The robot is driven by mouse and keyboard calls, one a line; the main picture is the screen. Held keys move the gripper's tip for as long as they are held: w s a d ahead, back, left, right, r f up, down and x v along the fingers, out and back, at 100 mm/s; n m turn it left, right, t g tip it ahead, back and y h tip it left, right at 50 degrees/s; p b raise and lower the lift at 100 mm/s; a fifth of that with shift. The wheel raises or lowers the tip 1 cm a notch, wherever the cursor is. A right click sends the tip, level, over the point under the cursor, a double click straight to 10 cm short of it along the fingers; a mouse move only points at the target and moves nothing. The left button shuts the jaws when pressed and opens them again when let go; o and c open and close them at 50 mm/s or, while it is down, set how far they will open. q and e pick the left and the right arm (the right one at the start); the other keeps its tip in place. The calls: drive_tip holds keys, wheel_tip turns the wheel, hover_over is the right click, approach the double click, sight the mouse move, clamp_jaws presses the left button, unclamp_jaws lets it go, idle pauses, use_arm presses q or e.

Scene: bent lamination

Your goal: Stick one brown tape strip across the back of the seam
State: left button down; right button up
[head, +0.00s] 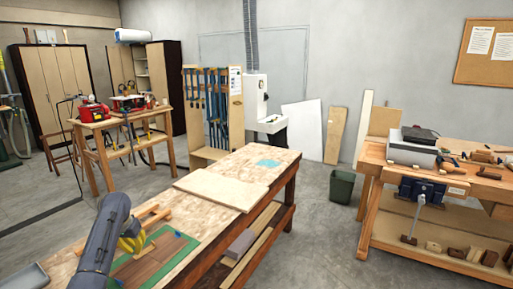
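Brown wood pieces (150,265) lie on a green mat (185,243) at the near left of the workbench. A seam between them is too small to make out. My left gripper (133,242) is over the far left part of the mat, with my arm coming in from the bottom left. Its fingers are small and partly hidden, so I cannot tell whether they are open or shut or hold anything. I cannot make out a separate brown tape strip. My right gripper is not in view.
A pale board (220,188) lies across the bench beyond the mat. Light wood sticks (152,219) lie beside my gripper, and a small blue item (178,234) is at the mat's far edge. A grey tray (30,277) is at the bottom left.

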sight(138, 256)
use_arm(q)
drive_tip(key=shift+f, duration=1.75)
idle(1.2)
drive_tip(key=shift+r, duration=3.55)
